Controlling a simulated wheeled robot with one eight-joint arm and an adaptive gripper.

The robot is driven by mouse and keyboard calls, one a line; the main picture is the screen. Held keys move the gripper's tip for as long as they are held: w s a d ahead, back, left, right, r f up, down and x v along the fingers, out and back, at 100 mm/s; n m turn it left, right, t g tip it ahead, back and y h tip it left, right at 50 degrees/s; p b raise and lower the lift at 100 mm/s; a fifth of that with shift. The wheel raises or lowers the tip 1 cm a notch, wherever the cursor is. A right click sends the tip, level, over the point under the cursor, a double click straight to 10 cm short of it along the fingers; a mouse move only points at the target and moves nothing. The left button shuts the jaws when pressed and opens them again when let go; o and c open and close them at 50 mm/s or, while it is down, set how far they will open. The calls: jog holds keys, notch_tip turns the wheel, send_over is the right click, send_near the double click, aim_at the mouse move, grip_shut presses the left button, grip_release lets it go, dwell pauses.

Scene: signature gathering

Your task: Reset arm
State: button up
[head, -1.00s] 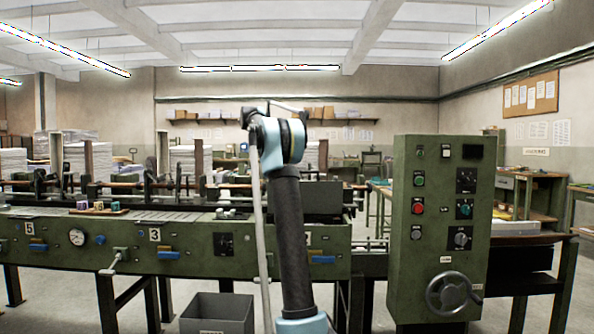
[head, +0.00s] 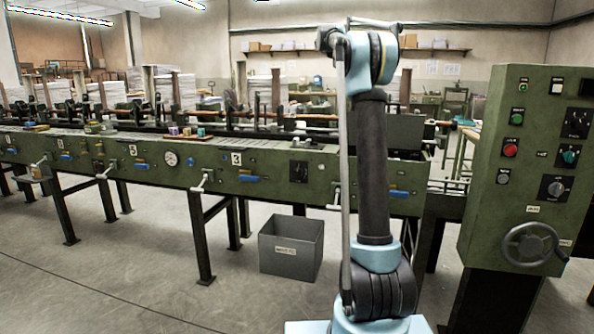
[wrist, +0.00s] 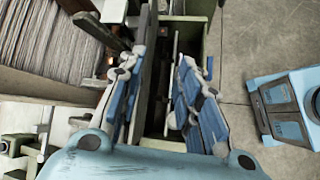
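My arm (head: 372,165) stands upright in the head view, right of centre, with its upper joint (head: 368,60) at the top. The gripper is hidden in the head view. In the wrist view my gripper (wrist: 165,75) shows two blue-grey fingers set apart, with a gap between them. Nothing is held between the fingers. Dark and green machine parts lie beyond the gap.
A long green machine (head: 265,172) with levers and blue handles runs across behind the arm. A green control cabinet (head: 530,170) with a handwheel stands at right. A grey bin (head: 291,247) sits on the floor. Open floor lies front left. A paper stack (wrist: 50,45) shows in the wrist view.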

jog(key=s+a+f+m+y, duration=0.15)
jog(key=s+f, duration=0.25)
jog(key=s, duration=0.4)
jog(key=s+a+f+m+y, duration=0.1)
jog(key=s+a+f+m, duration=0.15)
jog(key=s, duration=0.55)
jog(key=s+a+f+m+t+y, duration=0.1)
jog(key=s+a+f+m+y, duration=0.2)
jog(key=s+f, duration=1.5)
jog(key=s+a+f+m+t+y, duration=0.1)
jog(key=s+a+f+m+y, duration=0.2)
jog(key=s+f, duration=1.5)
jog(key=a+f+m, duration=0.2)
jog(key=a, duration=0.2)
jog(key=shift+a+t, duration=0.2)
jog(key=shift+t, duration=0.1)
jog(key=shift+w+f, duration=0.25)
jog(key=shift+w, duration=0.2)
jog(key=shift+a, duration=0.1)
